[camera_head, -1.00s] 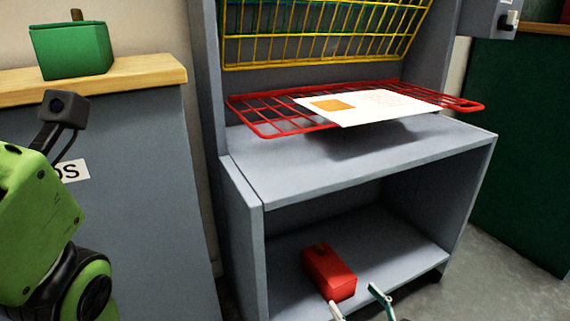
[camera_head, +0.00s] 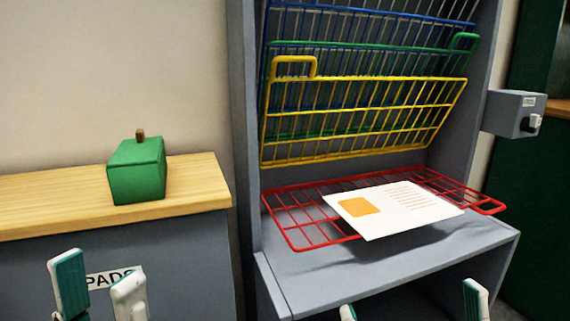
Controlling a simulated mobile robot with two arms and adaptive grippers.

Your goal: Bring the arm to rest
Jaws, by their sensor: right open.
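My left gripper (camera_head: 98,280) is at the lower left, in front of the grey cabinet with the "PADS" label. Its two white and teal fingers point up and stand apart, with nothing between them. My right gripper (camera_head: 411,300) is at the bottom edge, in front of the grey rack unit. Only its fingertips show, wide apart and empty. Both arms behind the grippers are out of view.
A white sheet with an orange square (camera_head: 405,212) lies on the lowered red rack (camera_head: 290,222). Yellow (camera_head: 290,152), green and blue racks are tilted up above. A green block (camera_head: 137,178) sits on the wooden top (camera_head: 60,205). A grey switch box (camera_head: 507,112) is at right.

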